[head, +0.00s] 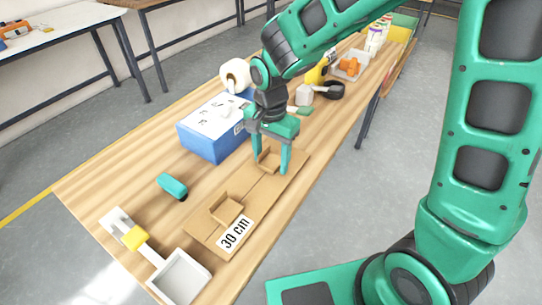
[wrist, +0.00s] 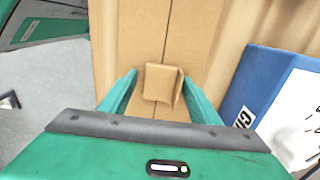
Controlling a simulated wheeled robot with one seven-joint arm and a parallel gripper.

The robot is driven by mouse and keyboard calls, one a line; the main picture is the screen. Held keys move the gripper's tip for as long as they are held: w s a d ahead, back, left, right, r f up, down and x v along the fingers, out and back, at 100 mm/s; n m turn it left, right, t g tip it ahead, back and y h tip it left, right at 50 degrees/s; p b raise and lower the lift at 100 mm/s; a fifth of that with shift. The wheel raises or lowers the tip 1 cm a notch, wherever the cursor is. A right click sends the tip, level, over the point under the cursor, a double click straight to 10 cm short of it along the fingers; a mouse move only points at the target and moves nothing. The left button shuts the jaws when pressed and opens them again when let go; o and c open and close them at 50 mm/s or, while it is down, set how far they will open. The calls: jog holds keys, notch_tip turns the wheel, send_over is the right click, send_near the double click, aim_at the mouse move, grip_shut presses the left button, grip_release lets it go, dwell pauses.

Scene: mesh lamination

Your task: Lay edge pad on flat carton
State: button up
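The flat carton (head: 262,193) is a long brown sheet lying on the wooden table, with a centre seam and a "30 cm" label at its near end. Its brown surface fills the upper middle of the wrist view (wrist: 190,32). One folded brown edge pad (head: 268,158) appears to rest on the carton's far part, between my fingers; it also shows in the wrist view (wrist: 160,83). My gripper (head: 268,170) is open and points down around this pad, with a small gap visible at the left finger (wrist: 160,76). A second edge pad (head: 225,209) sits on the carton's near part.
A blue box (head: 215,127) stands close beside the carton and my gripper. A teal block (head: 172,186), a yellow-and-white tool (head: 134,238) and a white tray (head: 180,277) lie nearer. A black pan (head: 332,90) and other items crowd the far end.

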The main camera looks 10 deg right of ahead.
aim_at(271, 162)
notch_tip(271, 162, up, 12)
jog(key=s+d+r, duration=0.1)
jog(key=s+d, duration=0.2)
jog(key=d, duration=0.7)
jog(key=s+d, duration=0.4)
jog(key=d, duration=0.6)
jog(key=s+d+f+n, duration=0.2)
jog(key=s+d, duration=0.8)
jog(key=s, duration=0.4)
jog(key=shift+d+f+n, duration=0.15)
jog(key=shift+d+n, duration=0.05)
jog(key=shift+n, duration=0.1)
jog(key=shift+s, duration=0.1)
